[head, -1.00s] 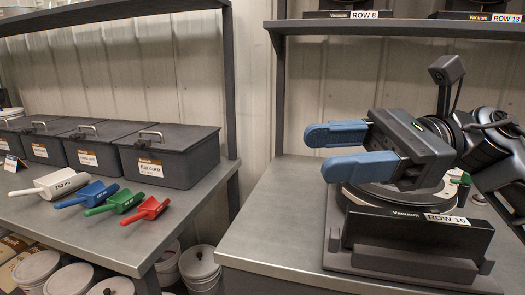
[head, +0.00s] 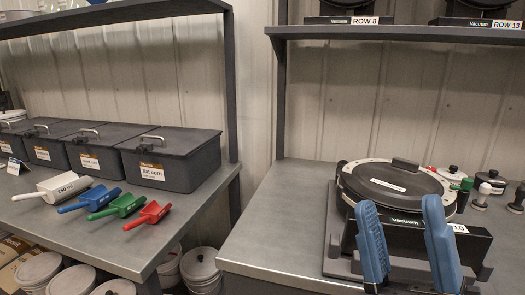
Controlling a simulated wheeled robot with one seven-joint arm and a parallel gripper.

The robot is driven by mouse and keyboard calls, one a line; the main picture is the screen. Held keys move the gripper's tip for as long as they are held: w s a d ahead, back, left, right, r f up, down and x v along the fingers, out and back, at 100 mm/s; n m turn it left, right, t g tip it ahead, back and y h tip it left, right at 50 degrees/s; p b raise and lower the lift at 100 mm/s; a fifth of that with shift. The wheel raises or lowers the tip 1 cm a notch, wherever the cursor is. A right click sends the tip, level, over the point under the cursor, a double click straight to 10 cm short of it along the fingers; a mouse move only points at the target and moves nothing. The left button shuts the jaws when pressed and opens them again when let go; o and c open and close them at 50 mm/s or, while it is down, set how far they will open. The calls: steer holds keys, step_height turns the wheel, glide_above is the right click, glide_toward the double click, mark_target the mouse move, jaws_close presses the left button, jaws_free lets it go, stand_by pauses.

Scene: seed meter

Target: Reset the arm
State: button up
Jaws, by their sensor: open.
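My gripper (head: 406,245) shows at the lower right of the head view, with its two blue fingers pointing up and spread apart. It is open, with nothing between the fingers. It stands in front of the seed meter (head: 395,186), a round unit with a dark lid labelled "Vacuum" and "10" on its front. The fingers hide part of the meter's front and its label. My wrist and the rest of my arm are out of the picture below.
Left bench: lidded dark bins (head: 170,158) and several scoops, including a red one (head: 148,215). White buckets (head: 200,268) stand below. A shelf (head: 400,31) with more meters hangs above. The right bench's left part (head: 285,220) is bare.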

steer(key=s+d+f+m+g+h, duration=0.3)
steer(key=s+f+m+g+h, duration=0.1)
steer(key=s+f+m, duration=0.2)
steer(key=s+d+f+m+g+h+p, duration=0.1)
steer(key=s+d+f+m+g+h, duration=0.2)
steer(key=s+f+m, duration=0.3)
steer(key=s+d+f+m+g+h, duration=0.3)
steer(key=s+f+m+g+h, duration=0.2)
steer(key=s+f, duration=0.6)
steer(key=s+m, duration=0.1)
steer(key=s, duration=0.1)
steer(key=shift+s+m+g, duration=0.3)
steer(key=shift+s+g, duration=0.1)
steer(key=shift+d+f, duration=0.1)
